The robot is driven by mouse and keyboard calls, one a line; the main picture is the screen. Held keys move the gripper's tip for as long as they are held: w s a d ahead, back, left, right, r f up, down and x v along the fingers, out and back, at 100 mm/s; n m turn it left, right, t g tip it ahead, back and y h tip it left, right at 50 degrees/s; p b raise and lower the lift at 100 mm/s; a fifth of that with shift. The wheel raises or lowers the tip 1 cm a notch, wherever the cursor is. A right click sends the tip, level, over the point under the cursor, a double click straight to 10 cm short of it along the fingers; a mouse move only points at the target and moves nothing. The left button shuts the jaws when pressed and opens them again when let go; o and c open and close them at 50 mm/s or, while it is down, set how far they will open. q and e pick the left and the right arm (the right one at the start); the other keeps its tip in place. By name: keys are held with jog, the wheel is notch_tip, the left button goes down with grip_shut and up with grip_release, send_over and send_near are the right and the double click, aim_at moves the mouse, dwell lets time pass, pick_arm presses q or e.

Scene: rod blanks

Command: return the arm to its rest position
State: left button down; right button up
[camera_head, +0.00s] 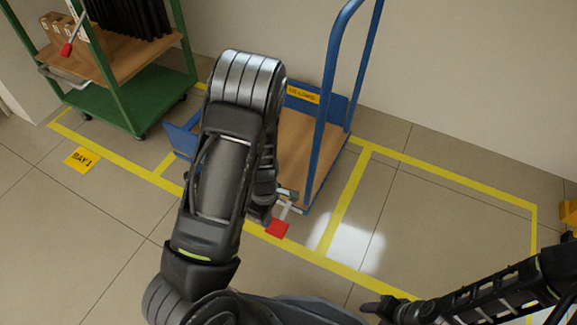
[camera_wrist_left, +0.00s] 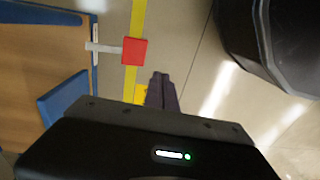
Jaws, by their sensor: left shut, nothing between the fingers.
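My left arm (camera_head: 224,165) rises in the middle of the head view and folds down on its far side. My left gripper (camera_wrist_left: 160,80) shows in the left wrist view with its dark fingers together and nothing between them. In the head view the gripper is mostly hidden behind the arm. A red pedal (camera_head: 277,228) on a pale stem stands out from the blue cart; it also shows in the left wrist view (camera_wrist_left: 134,50), just beyond the fingertips in the picture, with a gap. My right arm (camera_head: 490,300) reaches in at the lower right; its finger state is unclear.
A blue cart (camera_head: 327,145) with a wooden deck and tall handle stands behind my left arm. A green shelf trolley (camera_head: 150,88) with boxes and dark rods is at the upper left. Yellow floor lines (camera_head: 350,200) mark bays; the bay right of the cart is clear.

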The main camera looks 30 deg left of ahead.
pick_arm(q)
jog(key=s+d+f+m+h, duration=0.1)
jog(key=s+d+m, duration=0.2)
jog(key=d+m, duration=0.3)
jog(key=s+d+m+t+h, duration=0.15)
jog(key=s+d+m, duration=0.3)
jog(key=d, duration=0.45)
jog(key=s+d+f+m+h, duration=0.1)
jog(key=s+d+m+h, duration=0.15)
jog(key=d+m, duration=0.4)
notch_tip(320, 180, up, 26)
jog(key=s+d+p, duration=0.1)
jog(key=p, duration=2.5)
jog(key=shift+s+n+y, duration=0.2)
jog(key=shift+n+y, duration=0.1)
jog(key=shift+y, duration=0.1)
jog(key=shift+d, duration=0.1)
jog(key=shift+g, duration=0.25)
